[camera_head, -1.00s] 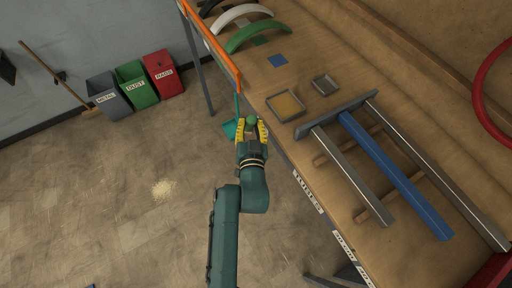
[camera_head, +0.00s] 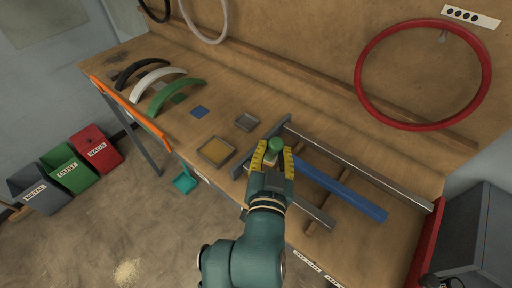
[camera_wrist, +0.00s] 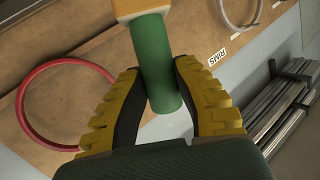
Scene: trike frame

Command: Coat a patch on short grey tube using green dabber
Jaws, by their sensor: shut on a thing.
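My gripper (camera_head: 273,152) is shut on the green dabber (camera_head: 276,144), above the front of the bench. In the wrist view the dabber's green handle (camera_wrist: 157,55) is between the yellow fingers, with a yellow-orange block-like end (camera_wrist: 132,8) beyond it, cut by the frame edge. The short grey tube (camera_head: 316,212) lies on the bench at its front side. My gripper and arm hide part of it, and it is not seen in the wrist view. I cannot tell the height of the dabber above the bench; no contact with the tube shows.
A blue tube (camera_head: 345,193) and a longer grey tube (camera_head: 375,174) lie beside it, against a grey bar (camera_head: 284,126). A red rim (camera_head: 361,75) hangs behind.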

